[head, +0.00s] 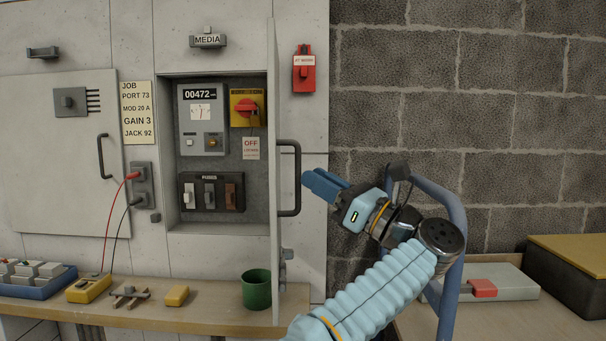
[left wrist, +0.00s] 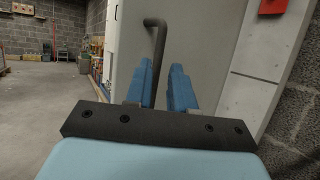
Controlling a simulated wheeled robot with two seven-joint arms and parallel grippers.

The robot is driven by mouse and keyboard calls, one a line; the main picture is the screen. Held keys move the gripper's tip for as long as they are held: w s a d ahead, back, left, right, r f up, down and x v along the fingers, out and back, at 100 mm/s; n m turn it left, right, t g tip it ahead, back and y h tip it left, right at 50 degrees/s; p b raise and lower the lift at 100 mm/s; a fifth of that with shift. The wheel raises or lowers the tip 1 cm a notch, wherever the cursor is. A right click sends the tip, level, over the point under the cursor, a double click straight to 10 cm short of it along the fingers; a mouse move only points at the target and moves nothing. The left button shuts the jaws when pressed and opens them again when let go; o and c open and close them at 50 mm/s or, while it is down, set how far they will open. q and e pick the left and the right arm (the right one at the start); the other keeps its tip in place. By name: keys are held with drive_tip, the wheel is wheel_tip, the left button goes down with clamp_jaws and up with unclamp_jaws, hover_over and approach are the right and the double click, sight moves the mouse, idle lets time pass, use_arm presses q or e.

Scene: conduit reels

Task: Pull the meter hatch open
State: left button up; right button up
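The meter hatch (head: 273,150) stands swung open, seen nearly edge-on in the head view; its grey face fills the middle of the left wrist view (left wrist: 212,45). Its dark bar handle (head: 297,178) sticks out to the right, and it also shows in the left wrist view (left wrist: 160,45). Behind the hatch, the recess shows the meter (head: 201,112). My left gripper (head: 318,183) is just right of the handle. In the left wrist view its blue fingers (left wrist: 164,85) are apart with nothing held between them; the handle lies beyond them. My right gripper is not in view.
A green cup (head: 256,290), a yellow block (head: 177,295) and a yellow meter box (head: 88,289) stand on the wooden shelf (head: 215,317). A blue tubular frame (head: 452,250) stands beside my arm. A grey case (head: 505,283) lies at the right.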

use_arm(q)
drive_tip(key=v, duration=0.9)
